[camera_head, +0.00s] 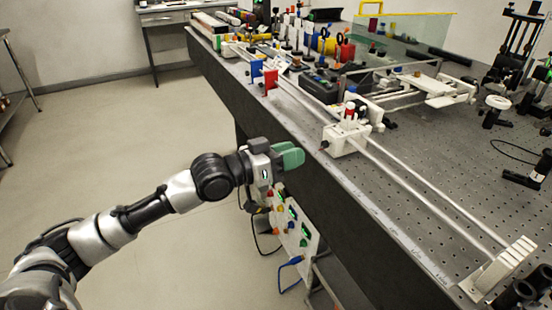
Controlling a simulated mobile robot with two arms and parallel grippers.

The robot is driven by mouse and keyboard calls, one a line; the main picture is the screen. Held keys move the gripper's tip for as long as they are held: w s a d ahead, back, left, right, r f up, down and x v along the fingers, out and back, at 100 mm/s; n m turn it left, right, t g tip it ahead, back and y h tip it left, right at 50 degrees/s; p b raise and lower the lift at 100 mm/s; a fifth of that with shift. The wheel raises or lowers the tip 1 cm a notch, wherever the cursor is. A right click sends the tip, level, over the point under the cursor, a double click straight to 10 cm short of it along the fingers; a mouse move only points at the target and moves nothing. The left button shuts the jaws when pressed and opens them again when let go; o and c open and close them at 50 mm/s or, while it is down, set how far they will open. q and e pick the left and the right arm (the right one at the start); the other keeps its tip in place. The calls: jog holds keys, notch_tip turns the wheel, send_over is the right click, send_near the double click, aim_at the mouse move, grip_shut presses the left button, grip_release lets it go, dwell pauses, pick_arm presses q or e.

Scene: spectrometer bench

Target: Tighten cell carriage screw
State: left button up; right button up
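A white carriage (343,141) sits on two long pale rails along the front of the bench. I cannot tell which part is the screw. My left gripper (292,157), with green fingers, is left of the carriage by the bench's front edge, apart from it in the picture. Its fingers overlap from this angle, so any gap between them is hidden. Nothing shows held in it. My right gripper is not in view.
The perforated bench top (430,165) is bare right of the carriage. A white end block (498,268) closes the rails at the lower right. Red and blue holders (270,78) stand farther back. A panel with knobs and cables (294,222) is below the bench edge.

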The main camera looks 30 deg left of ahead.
pick_arm(q)
jog(key=shift+v, duration=2)
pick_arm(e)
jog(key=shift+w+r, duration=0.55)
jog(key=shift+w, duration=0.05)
